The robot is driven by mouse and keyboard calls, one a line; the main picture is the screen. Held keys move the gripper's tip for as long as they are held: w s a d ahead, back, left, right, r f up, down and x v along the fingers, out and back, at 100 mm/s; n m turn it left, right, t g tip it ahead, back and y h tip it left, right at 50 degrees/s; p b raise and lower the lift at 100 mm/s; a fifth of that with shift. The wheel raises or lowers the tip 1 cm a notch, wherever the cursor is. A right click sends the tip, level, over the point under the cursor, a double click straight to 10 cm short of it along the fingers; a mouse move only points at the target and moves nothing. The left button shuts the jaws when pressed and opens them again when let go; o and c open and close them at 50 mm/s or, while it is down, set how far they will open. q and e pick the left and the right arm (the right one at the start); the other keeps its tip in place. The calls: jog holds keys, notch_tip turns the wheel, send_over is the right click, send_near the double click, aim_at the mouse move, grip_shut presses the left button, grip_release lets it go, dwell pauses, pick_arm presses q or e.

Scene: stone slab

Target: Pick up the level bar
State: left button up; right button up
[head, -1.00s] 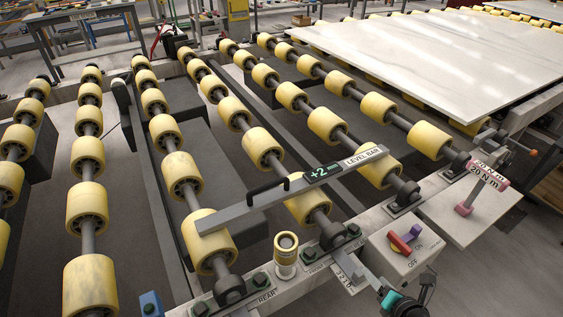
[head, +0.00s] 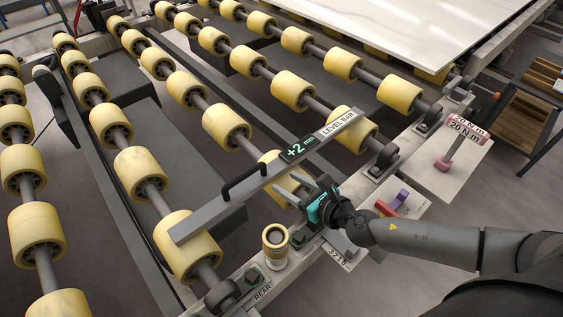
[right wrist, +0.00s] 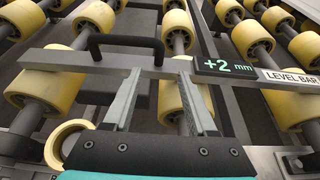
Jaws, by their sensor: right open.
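The level bar (head: 210,212) is a long grey bar lying across the yellow rollers. It has a black handle (head: 245,181), a display reading "+2 mm" and a "LEVEL BAR" label. In the right wrist view the bar (right wrist: 58,59) crosses the upper part, with its handle (right wrist: 126,40) left of the display. My right gripper (head: 286,190) is open, its fingers pointing at the bar beside the handle. In the right wrist view the gripper (right wrist: 158,85) has its fingertips close to the bar; I cannot tell whether they touch. My left gripper is not in view.
A white stone slab (head: 400,22) lies at the back.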

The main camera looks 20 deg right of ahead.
aim_at(265, 170)
jog(key=shift+b+x, duration=0.6)
jog(key=shift+x, duration=4.05)
jog(key=shift+r, duration=0.1)
jog(key=shift+c, duration=0.3)
grip_shut()
jog(key=shift+r, duration=0.1)
